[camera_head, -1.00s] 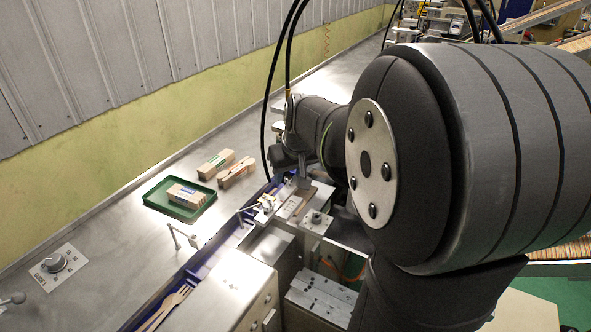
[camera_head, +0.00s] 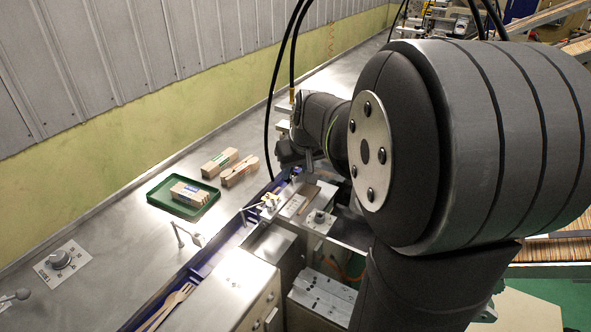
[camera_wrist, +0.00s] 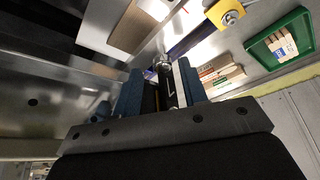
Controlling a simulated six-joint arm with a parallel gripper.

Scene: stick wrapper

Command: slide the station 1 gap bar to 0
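My gripper (camera_wrist: 160,88) shows in the wrist view as two blue fingers with a gap between them. A dark strip with a white mark and a small round metal part show in that gap; I cannot tell whether the fingers touch them. In the head view my wrist hangs above the far end of the machine and the fingertips are not clear. A pale plate with a brown strip (camera_head: 309,199) lies on the machine just below my wrist. I cannot single out the station 1 gap bar or read its scale in either view.
A green tray (camera_head: 157,196) holding a wrapped bundle stands on the metal bench, with more bundles (camera_head: 219,163) beside it. A dial (camera_head: 60,259) is at the lower left. A blue channel (camera_head: 210,262) holds wooden forks (camera_head: 168,308). A yellow block (camera_wrist: 224,14) shows in the wrist view.

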